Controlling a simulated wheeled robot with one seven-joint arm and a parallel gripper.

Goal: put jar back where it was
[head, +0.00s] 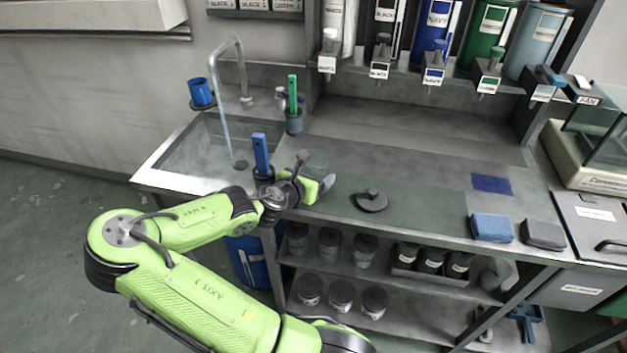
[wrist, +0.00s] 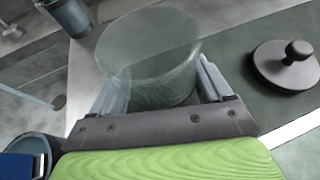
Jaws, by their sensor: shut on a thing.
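A clear, greenish glass jar (wrist: 150,62) with an open round top stands between the two fingers of my gripper (wrist: 165,92) in the wrist view. The fingers are shut on its sides. In the head view the jar (head: 316,163) is faint and partly hidden behind my gripper (head: 312,178), over the bench just right of the sink. I cannot tell whether its base touches the bench. A dark round lid with a knob (head: 371,200) lies on the bench to the right of the jar; it also shows in the wrist view (wrist: 287,66).
A holder with a blue-handled tool (head: 261,153) stands close left of my gripper. A green-handled tool (head: 293,95) stands behind it. The sink (head: 205,150) with its tall tap is left. Several jars (head: 330,243) fill the shelves below. Bench right of the lid is clear up to folded cloths (head: 491,228).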

